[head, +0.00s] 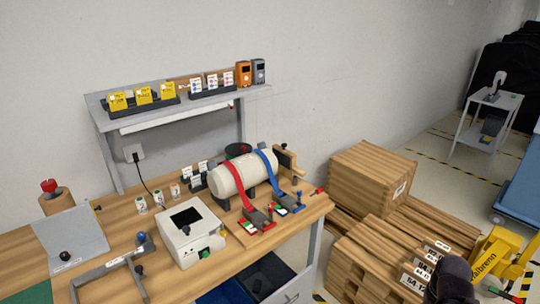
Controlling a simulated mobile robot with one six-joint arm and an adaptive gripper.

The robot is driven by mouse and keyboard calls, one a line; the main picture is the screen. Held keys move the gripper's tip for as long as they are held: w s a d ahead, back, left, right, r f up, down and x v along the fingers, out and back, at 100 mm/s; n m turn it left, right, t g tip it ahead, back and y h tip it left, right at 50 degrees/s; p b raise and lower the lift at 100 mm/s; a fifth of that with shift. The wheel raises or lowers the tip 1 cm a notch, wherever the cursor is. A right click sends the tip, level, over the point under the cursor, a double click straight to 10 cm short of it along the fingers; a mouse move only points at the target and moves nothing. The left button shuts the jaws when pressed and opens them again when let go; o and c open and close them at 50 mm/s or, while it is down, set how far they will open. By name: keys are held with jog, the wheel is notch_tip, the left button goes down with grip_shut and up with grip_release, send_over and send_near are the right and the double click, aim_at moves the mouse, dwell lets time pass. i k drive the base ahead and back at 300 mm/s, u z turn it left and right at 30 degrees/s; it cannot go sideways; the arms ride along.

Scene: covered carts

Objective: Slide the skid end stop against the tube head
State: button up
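A white tube (238,174) lies on its side on a skid on the wooden workbench. A red strap (234,187) and a blue strap (268,172) run over it. The tube head is its right end, mostly hidden from this side. A wooden end stop (288,163) with dark knobs stands upright just right of that end. Whether a gap lies between them I cannot tell. No gripper fingers show; a dark rounded shape at the bottom right may be part of my arm.
A white box device (188,234) and a grey bent frame (112,266) stand on the bench left of the tube. A shelf (180,102) with cards is behind. Wooden crates (372,175) and a yellow machine (497,256) are at right. Ratchets (258,218) lie in front of the tube.

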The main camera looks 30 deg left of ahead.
aim_at(286, 160)
jog(key=u, duration=1)
jog(key=k, duration=0.95)
jog(key=z, duration=0.05)
jog(key=i, duration=0.9)
jog(key=u, duration=0.05)
